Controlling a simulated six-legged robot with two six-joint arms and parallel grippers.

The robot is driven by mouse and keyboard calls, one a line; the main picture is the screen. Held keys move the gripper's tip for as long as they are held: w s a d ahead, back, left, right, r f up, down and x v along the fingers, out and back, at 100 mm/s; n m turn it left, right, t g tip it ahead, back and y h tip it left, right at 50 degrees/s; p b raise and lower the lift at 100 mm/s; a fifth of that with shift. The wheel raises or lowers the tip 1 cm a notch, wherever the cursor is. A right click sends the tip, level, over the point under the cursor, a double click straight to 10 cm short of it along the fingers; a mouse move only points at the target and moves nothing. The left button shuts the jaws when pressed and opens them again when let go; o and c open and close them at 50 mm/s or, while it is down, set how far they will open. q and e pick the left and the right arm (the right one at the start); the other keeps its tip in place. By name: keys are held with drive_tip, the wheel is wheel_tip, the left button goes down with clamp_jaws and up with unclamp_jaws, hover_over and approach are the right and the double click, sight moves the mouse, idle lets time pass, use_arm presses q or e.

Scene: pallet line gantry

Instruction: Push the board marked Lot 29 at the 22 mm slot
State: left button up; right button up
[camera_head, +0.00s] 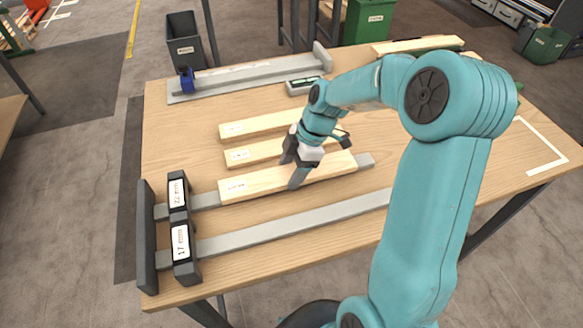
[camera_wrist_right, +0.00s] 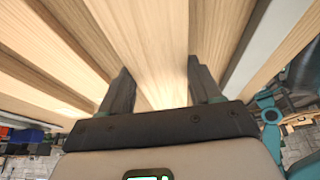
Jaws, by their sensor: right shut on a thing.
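Three pale boards with small white labels lie side by side on the table; their print is too small to read, so I cannot tell which is Lot 29. The nearest board (camera_head: 255,184) lies along the grey rail (camera_head: 206,200) that leads left to the black block marked 22 mm (camera_head: 178,193). A gap separates its left end from the block. My right gripper (camera_head: 296,178) is shut on this board near its middle. The right wrist view shows the board (camera_wrist_right: 155,45) between the two fingers (camera_wrist_right: 160,88). My left gripper is not in view.
A second block marked 17 mm (camera_head: 182,243) stands nearer, with its own rail (camera_head: 290,227). The middle board (camera_head: 262,153) and far board (camera_head: 255,125) lie behind. A grey rail with a blue clamp (camera_head: 187,78) and a small device (camera_head: 301,85) are at the back.

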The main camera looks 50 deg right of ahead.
sight(239, 186)
drive_tip(key=shift+w+a+f, duration=0.1)
drive_tip(key=shift+a, duration=0.1)
drive_tip(key=shift+w+a, duration=0.2)
drive_tip(key=shift+a, duration=0.25)
drive_tip(key=shift+a, duration=0.15)
drive_tip(key=shift+w+a, duration=0.3)
drive_tip(key=shift+a, duration=0.2)
drive_tip(key=shift+w+a, duration=0.3)
drive_tip(key=shift+a, duration=0.2)
drive_tip(key=shift+a, duration=0.1)
drive_tip(key=shift+w+a+b, duration=0.3)
drive_tip(key=shift+a, duration=0.15)
drive_tip(key=shift+w+a, duration=0.35)
drive_tip(key=shift+a, duration=0.3)
drive_tip(key=shift+w+a, duration=0.4)
drive_tip(key=shift+a, duration=0.25)
drive_tip(key=shift+w+a, duration=0.35)
drive_tip(key=shift+a, duration=0.3)
drive_tip(key=shift+a, duration=0.1)
drive_tip(key=shift+w+a, duration=0.3)
drive_tip(key=shift+a, duration=0.25)
drive_tip(key=shift+w+a, duration=0.3)
drive_tip(key=shift+a, duration=0.2)
